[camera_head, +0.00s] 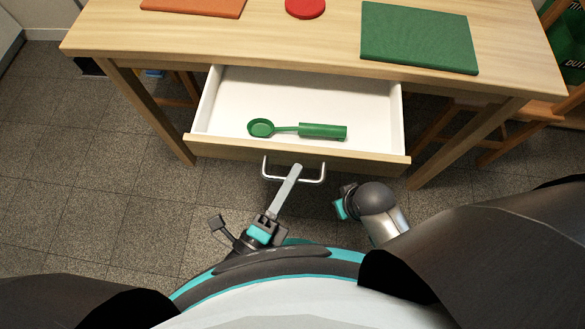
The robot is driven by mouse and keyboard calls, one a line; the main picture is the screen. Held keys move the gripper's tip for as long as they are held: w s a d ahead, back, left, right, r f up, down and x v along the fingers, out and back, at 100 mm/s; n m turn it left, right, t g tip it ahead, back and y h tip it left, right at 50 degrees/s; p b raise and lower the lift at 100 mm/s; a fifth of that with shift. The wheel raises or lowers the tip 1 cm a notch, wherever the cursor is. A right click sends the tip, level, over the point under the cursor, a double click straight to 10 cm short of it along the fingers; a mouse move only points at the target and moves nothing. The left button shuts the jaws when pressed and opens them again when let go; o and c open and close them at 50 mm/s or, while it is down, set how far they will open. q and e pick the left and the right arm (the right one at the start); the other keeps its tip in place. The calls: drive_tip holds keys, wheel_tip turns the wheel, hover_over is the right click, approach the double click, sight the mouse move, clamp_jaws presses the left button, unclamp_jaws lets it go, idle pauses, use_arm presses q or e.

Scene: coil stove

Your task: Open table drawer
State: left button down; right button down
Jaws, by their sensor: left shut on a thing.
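The table drawer (299,150) is pulled out, with its white inside showing below the wooden table top (300,45). A light metal bar handle (318,178) sits on its wooden front. My left gripper (293,174) is at the middle of this handle, shut on it, its grey fingers seen as one narrow strip. A green ladle-like utensil (322,131) lies inside the drawer. A dark and teal part of my other arm is right of the handle, apart from the drawer; its fingers cannot be made out.
On the table top lie a green board (418,36), a red round item (305,8) and an orange board (195,6). Wooden stools (535,115) stand at the right. My own body fills the bottom. Tiled floor (100,200) is open at the left.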

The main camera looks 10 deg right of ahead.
use_arm(q)
drive_tip(key=c, duration=0.9)
unclamp_jaws()
drive_tip(key=p+v, duration=0.1)
drive_tip(key=v, duration=1.4)
drive_tip(key=shift+a, duration=0.1)
use_arm(e)
drive_tip(key=shift+s+d+f, duration=0.1)
drive_tip(key=shift+s+f, duration=0.25)
drive_tip(key=shift+f, duration=0.2)
drive_tip(key=shift+s+f, duration=0.3)
drive_tip(key=shift+f, duration=0.25)
